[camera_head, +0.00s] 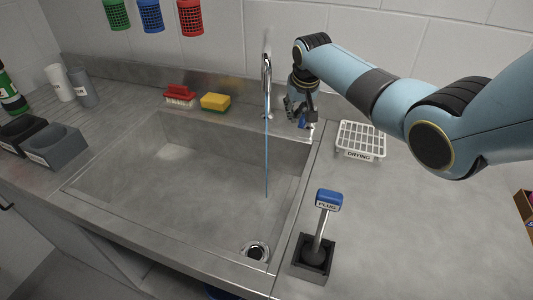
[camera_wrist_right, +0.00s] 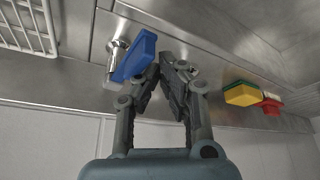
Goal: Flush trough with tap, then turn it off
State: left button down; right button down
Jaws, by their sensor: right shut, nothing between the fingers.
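The steel tap (camera_head: 266,82) stands at the back edge of the sink trough (camera_head: 170,205), and a thin blue stream of water (camera_head: 266,165) falls from it into the trough. The trough's drain (camera_head: 256,250) is at the front right and looks unplugged. The tap's blue lever (camera_head: 303,123) is right of the spout; it shows large in the right wrist view (camera_wrist_right: 135,57) on a metal stem. My right gripper (camera_head: 294,108) is shut and empty, its fingertips (camera_wrist_right: 163,64) right beside the lever; whether they touch is unclear. My left gripper is out of view.
A sponge (camera_head: 215,102) and a red brush (camera_head: 179,95) lie on the back ledge. A white drying rack (camera_head: 361,140) is right of the tap.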

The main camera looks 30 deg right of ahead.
dwell(0.3)
notch_tip(320, 180, up, 7)
jog(key=p, duration=0.7)
jog(key=shift+w+a, duration=0.3)
jog(key=shift+w, duration=0.05)
dwell(0.4)
jog(key=shift+f, duration=0.1)
dwell(0.3)
